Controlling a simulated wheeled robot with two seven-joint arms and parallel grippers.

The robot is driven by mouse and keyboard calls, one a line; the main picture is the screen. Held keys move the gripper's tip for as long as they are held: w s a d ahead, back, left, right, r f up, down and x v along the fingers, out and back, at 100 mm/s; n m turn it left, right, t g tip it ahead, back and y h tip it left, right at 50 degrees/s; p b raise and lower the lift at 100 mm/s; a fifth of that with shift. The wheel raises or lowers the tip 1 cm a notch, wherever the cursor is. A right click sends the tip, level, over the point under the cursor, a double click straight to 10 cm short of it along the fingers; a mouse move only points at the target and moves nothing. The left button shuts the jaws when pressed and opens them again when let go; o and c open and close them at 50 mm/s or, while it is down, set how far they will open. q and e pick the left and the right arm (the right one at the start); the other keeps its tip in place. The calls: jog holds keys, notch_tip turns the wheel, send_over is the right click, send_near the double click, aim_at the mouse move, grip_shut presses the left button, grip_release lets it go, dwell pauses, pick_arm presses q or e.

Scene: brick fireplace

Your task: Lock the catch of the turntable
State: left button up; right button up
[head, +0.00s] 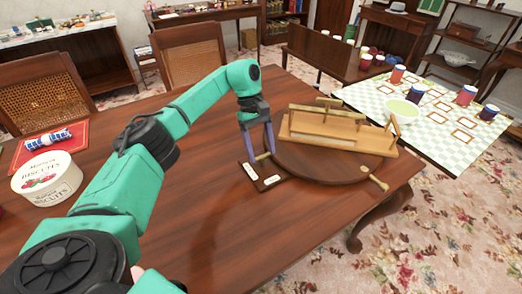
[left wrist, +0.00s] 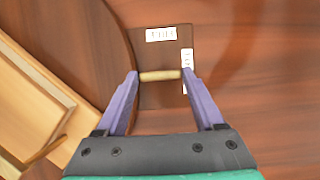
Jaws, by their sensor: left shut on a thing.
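The turntable (head: 330,172) is a round dark wooden disc on the table, with a pale wooden rack (head: 338,135) on top. Its edge also shows at the left of the left wrist view (left wrist: 85,35). Beside it lies a dark catch plate (head: 261,178) with two white labels, too small to read surely. The catch lever (left wrist: 160,75), a pale wooden bar, lies across the plate between my fingertips. My left gripper (head: 258,157) is shut on this lever, seen also in the left wrist view (left wrist: 160,74). One finger partly covers a label (left wrist: 187,58). My right gripper is not in view.
A round biscuit tin (head: 48,178) and a red mat (head: 65,142) with a blue-and-white roll stand at the left. A checked table (head: 425,120) with a bowl (head: 402,111) and coloured jars is beyond the turntable. A short handle (head: 378,182) sticks out at the turntable's right. The table front is clear.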

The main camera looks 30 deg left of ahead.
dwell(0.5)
pick_arm(q)
jog(key=o, duration=1.4)
jog(key=p+v, duration=0.4)
jog(key=v, duration=1)
jog(key=shift+w+r+p, duration=0.15)
jog(key=shift+r+p, duration=0.15)
jog(key=shift+r, duration=0.05)
